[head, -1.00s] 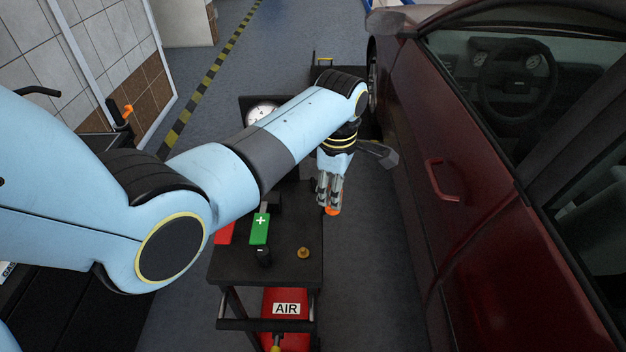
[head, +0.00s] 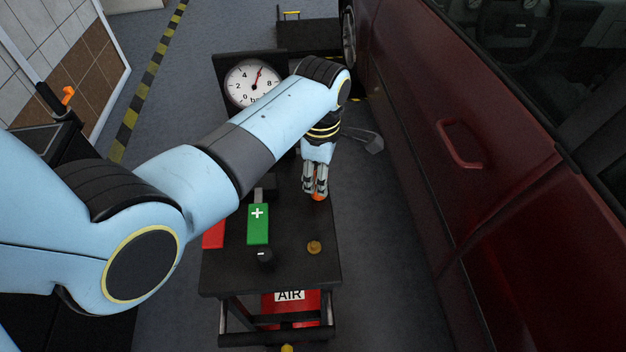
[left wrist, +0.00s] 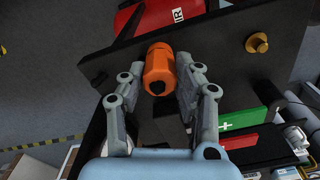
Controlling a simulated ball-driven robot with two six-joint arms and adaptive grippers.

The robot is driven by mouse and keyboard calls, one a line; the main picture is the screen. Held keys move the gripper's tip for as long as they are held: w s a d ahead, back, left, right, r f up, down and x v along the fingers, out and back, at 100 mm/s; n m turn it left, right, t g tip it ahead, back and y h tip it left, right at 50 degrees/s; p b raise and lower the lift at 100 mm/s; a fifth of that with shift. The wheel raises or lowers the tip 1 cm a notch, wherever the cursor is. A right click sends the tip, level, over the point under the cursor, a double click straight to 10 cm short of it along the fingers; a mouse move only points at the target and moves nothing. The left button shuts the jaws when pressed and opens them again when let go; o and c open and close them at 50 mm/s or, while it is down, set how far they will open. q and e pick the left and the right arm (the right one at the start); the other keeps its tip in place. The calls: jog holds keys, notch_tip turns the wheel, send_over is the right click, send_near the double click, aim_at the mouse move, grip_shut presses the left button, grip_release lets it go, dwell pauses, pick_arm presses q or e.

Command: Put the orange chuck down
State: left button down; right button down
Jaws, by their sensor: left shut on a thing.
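The orange chuck (left wrist: 160,68) is between the fingers of my left gripper (left wrist: 163,88) in the left wrist view. The fingers are shut on it, and its dark round end faces the camera. In the head view, my left gripper (head: 316,190) points down over the right side of the black cart top (head: 290,268). Only a small orange part of the chuck (head: 318,197) shows there below the fingertips. I cannot tell whether the chuck touches the cart top. My right gripper is not in view.
On the cart are a green block with a plus (head: 257,226), a red block (head: 214,235), a black knob (head: 265,256) and a brass fitting (head: 314,247). A round gauge (head: 252,83) stands behind. A red AIR tank (head: 290,306) is below. A dark red car (head: 440,200) stands at the right.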

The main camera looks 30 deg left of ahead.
pick_arm(q)
jog(key=shift+a, duration=0.1)
jog(key=shift+s+a, duration=0.35)
jog(key=shift+a, duration=0.25)
jog(key=c, duration=1.2)
grip_release()
jog(key=shift+s+a, duration=0.2)
jog(key=shift+a, duration=0.3)
jog(key=shift+o, duration=1.3)
jog(key=shift+w+d, duration=0.1)
jog(key=shift+w, duration=0.05)
jog(key=shift+w+d, duration=0.1)
jog(key=shift+d, duration=0.05)
jog(key=shift+a+r, duration=0.2)
jog(key=shift+r, duration=0.35)
notch_tip(320, 180, up, 11)
jog(key=shift+p, duration=0.35)
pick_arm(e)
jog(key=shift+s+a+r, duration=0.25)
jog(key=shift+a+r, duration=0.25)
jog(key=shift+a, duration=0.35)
